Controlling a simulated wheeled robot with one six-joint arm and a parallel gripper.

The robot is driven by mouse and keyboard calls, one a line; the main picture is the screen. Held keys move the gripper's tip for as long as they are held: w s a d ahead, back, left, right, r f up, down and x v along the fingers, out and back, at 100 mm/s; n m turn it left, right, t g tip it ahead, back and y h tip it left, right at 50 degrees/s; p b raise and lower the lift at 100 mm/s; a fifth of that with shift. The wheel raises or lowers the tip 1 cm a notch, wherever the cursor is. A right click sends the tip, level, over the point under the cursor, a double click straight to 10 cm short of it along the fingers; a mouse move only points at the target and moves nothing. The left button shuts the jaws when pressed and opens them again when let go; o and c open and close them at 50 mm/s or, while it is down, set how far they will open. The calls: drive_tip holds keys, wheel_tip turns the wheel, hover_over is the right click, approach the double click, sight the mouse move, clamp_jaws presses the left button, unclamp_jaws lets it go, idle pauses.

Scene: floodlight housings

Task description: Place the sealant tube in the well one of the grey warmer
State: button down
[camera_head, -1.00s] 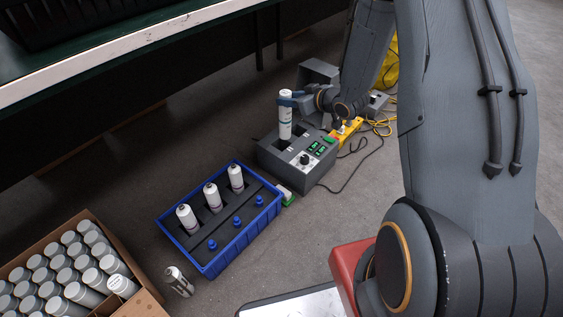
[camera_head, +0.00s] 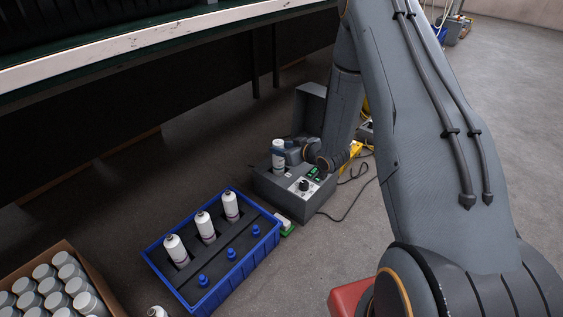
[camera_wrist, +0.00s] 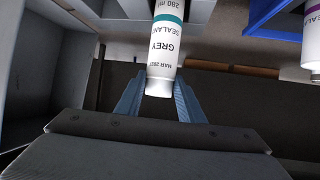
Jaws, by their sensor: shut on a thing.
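The sealant tube (camera_head: 278,156) is white with grey lettering and a teal band. It stands upright at the grey warmer (camera_head: 281,206), its lower part hidden down in a well at the warmer's left side. Which well number this is cannot be read. In the wrist view the tube (camera_wrist: 165,50) shows the words grey sealant, and its end lies between the blue-grey fingers. My gripper (camera_wrist: 159,98) is shut on the tube near that end. In the head view the arm's wrist partly hides the top of the warmer.
A blue crate (camera_head: 222,288) with several white tubes and blue caps stands left of the warmer. A cardboard box (camera_head: 66,250) of tubes is at lower left. A dark cable (camera_head: 352,208) lies right of the warmer. A bench (camera_head: 150,40) edges the back.

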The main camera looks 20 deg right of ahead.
sight(279, 162)
wheel_tip(279, 162, down, 4)
drive_tip(key=shift+f+b, duration=0.1)
drive_tip(key=shift+b, duration=0.9)
drive_tip(key=shift+f, duration=0.1)
drive_tip(key=c, duration=1.2)
unclamp_jaws()
